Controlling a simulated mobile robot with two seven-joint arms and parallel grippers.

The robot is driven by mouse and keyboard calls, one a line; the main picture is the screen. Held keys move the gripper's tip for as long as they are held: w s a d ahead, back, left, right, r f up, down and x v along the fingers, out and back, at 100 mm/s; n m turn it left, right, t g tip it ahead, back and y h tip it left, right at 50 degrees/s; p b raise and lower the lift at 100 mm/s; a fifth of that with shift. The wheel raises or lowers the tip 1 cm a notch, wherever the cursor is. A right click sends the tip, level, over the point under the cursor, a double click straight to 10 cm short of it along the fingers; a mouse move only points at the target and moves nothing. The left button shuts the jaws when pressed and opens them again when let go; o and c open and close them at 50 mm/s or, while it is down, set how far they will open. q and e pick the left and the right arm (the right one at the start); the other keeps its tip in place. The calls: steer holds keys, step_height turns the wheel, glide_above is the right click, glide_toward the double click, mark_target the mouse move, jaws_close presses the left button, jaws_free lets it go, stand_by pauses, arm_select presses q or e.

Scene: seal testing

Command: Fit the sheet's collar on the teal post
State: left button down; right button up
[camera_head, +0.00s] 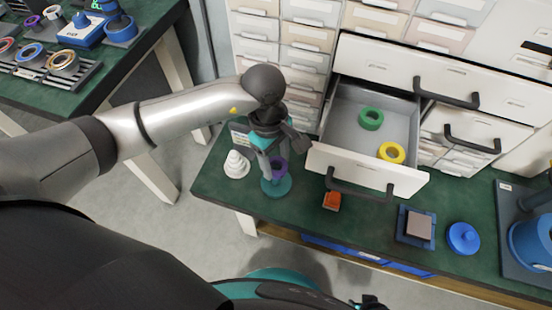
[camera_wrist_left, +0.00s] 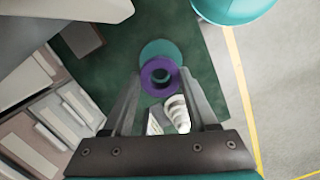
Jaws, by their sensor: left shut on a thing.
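My left gripper (camera_head: 272,168) is shut on a purple ring-shaped collar (camera_head: 279,169), which also shows between its fingertips in the left wrist view (camera_wrist_left: 160,77). Right by the collar is the round teal base (camera_head: 276,188) of the post, on the green bench; it shows just beyond the collar in the left wrist view (camera_wrist_left: 160,50). The post's upright part is hidden, so I cannot tell whether the collar is around it or above it. A pale sheet (camera_head: 239,137) stands behind, partly hidden by the gripper; its markings are unreadable.
A white stepped cone (camera_head: 237,164) stands left of the post. An open drawer (camera_head: 338,116) to the right holds a green ring (camera_head: 371,119) and a yellow ring (camera_head: 391,152).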

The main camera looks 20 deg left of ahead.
arm_select(q)
steer(key=shift+f+b, duration=1.05)
steer(key=shift+f, duration=0.2)
steer(key=shift+c, duration=0.6)
jaws_free()
step_height(320, 180, up, 7)
steer(key=p, duration=0.5)
steer(key=shift+r, duration=0.1)
stand_by(0.3)
